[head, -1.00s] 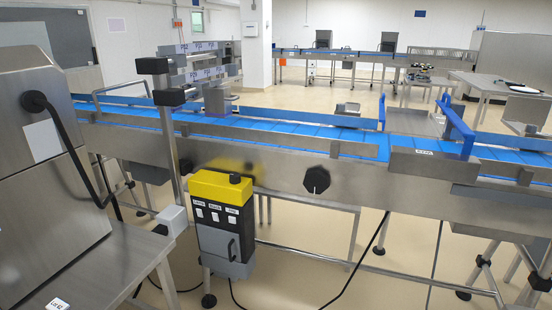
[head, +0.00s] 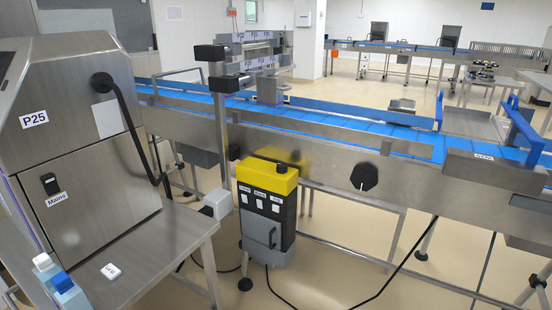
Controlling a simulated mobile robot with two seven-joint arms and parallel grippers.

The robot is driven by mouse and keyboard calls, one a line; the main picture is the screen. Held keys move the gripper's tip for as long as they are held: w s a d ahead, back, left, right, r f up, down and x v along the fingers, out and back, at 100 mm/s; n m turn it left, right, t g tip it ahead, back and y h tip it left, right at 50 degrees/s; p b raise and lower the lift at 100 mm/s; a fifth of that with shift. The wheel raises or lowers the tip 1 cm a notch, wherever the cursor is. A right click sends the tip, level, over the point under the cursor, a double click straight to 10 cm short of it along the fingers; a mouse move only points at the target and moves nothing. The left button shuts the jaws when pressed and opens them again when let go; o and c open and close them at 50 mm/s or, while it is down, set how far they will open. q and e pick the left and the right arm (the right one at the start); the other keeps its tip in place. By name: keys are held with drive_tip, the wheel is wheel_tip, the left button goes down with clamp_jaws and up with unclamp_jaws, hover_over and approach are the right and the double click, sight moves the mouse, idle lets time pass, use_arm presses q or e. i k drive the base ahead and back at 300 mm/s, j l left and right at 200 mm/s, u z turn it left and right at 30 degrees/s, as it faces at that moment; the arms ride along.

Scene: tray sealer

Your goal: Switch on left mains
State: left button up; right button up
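A black rocker switch (head: 49,183) is on the front of the steel machine (head: 88,170) at the left of the head view. A label reading "Mains" (head: 57,199) sits just below it. I cannot tell from this distance which way the switch is set.
A yellow-topped control box (head: 267,177) stands right of the table, below the blue-belted conveyor (head: 330,128). Open floor (head: 350,285) lies in front.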

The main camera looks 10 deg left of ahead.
sight(51, 185)
drive_tip(key=u, duration=2.05)
